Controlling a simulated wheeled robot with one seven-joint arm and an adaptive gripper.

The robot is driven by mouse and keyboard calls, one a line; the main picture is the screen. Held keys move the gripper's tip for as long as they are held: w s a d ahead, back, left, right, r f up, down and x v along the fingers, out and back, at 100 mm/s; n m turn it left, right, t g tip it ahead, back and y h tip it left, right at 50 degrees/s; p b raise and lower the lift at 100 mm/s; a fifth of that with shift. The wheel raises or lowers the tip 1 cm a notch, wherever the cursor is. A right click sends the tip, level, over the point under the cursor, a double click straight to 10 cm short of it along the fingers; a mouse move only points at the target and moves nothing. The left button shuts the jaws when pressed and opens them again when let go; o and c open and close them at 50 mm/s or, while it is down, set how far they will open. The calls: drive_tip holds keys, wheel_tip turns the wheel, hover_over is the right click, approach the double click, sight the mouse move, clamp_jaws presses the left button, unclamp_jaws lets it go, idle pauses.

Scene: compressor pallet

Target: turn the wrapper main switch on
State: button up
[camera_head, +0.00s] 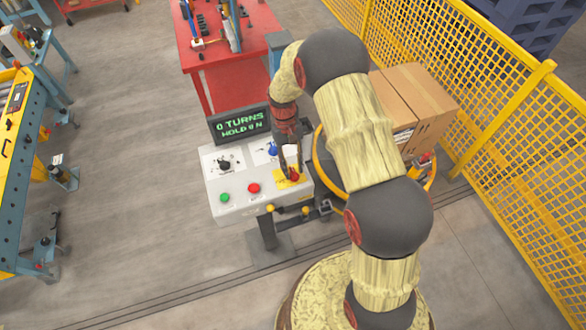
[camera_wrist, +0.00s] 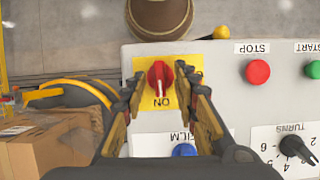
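The main switch is a red rotary knob (camera_wrist: 160,76) on a yellow plate (camera_wrist: 140,98) with ON lettering beside it in the wrist view. Its grip bar lies roughly along the picture's vertical. My gripper (camera_wrist: 161,86) is open, one finger on each side of the knob, with gaps visible between. In the head view, my gripper (camera_head: 289,170) points down at the yellow plate (camera_head: 283,182) at the right end of the control panel (camera_head: 236,204). There the fingers partly hide the knob. The screen (camera_head: 240,125) reads 0 TURNS, HOLD 0 N.
The panel also bears a red STOP button (camera_wrist: 257,71), a green START button (camera_head: 225,198), a blue FILM knob (camera_wrist: 184,150) and a black TURNS knob (camera_wrist: 296,148). Cardboard boxes (camera_head: 432,98) stand behind my arm. A yellow mesh fence (camera_head: 510,155) runs along the right.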

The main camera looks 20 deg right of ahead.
drive_tip(key=v, duration=1.1)
drive_tip(key=s+r+t+b, duration=0.2)
drive_tip(key=s+t+b, duration=0.1)
drive_tip(key=s+b, duration=0.3)
drive_tip(key=s+r+t+b, duration=0.3)
drive_tip(key=s+b, duration=0.2)
drive_tip(key=s, duration=0.6)
drive_tip(key=s+r+t+b, duration=0.3)
drive_tip(key=s+b, duration=0.3)
drive_tip(key=s, duration=0.3)
drive_tip(key=shift+s+a+t+b, duration=0.25)
drive_tip(key=shift+a+t+b, duration=0.1)
drive_tip(key=shift+t, duration=0.25)
